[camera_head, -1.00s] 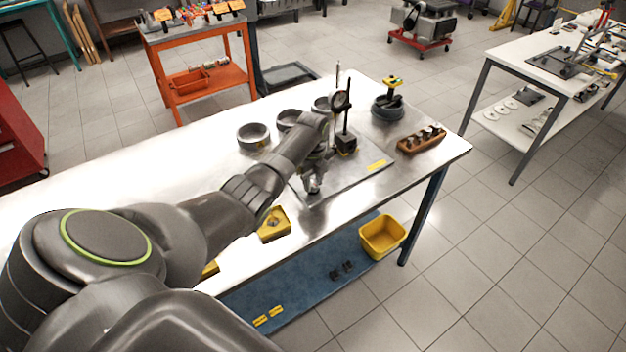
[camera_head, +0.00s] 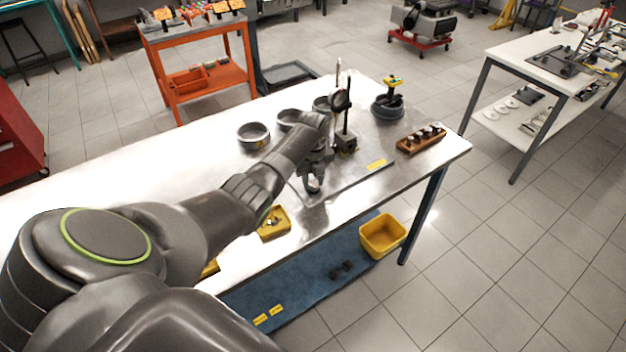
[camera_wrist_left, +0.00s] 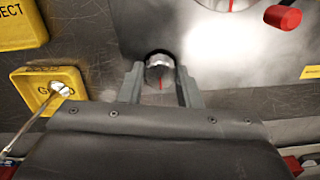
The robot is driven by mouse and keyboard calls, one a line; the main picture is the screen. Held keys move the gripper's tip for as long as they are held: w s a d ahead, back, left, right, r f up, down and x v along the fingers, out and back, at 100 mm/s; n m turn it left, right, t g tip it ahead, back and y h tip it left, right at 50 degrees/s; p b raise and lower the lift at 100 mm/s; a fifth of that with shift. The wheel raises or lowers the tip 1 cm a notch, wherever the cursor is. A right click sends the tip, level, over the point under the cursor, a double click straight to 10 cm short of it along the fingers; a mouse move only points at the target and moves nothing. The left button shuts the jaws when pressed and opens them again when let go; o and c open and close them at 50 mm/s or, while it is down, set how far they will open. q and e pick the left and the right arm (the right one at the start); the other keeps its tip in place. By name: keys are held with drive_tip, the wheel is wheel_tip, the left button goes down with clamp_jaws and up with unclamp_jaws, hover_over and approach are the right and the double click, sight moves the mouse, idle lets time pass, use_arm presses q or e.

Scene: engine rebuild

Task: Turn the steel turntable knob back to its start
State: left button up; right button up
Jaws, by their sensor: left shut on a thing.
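The steel turntable knob (camera_wrist_left: 160,72) shows in the left wrist view, with a red mark on its face pointing toward the bottom of the picture. My left gripper (camera_wrist_left: 160,84) is shut on it, one finger on each side. In the head view my left gripper (camera_head: 314,188) is at the front part of the grey plate (camera_head: 345,182) on the steel bench, and the knob is mostly hidden by the fingers. My right gripper is not in view.
A black stand with a dial gauge (camera_head: 341,100) rises behind the gripper. In the wrist view a red knob (camera_wrist_left: 283,17) and a yellow tray (camera_wrist_left: 48,88) are close by. Metal rings (camera_head: 253,135) and a wooden holder (camera_head: 421,139) stand on the bench.

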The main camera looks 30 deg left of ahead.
use_arm(q)
drive_tip(key=o, duration=1)
drive_tip(key=shift+c, duration=0.2)
wheel_tip(320, 180, up, 12)
drive_tip(key=b, duration=0.2)
wheel_tip(320, 180, up, 4)
drive_tip(key=r+p, duration=0.1)
drive_tip(key=p, duration=0.1)
hover_over(313, 182)
drive_tip(key=shift+s+d+r+p, duration=0.1)
drive_tip(key=shift+s+r+p, duration=0.05)
drive_tip(key=shift+r+p, duration=0.15)
drive_tip(key=shift+f, duration=0.1)
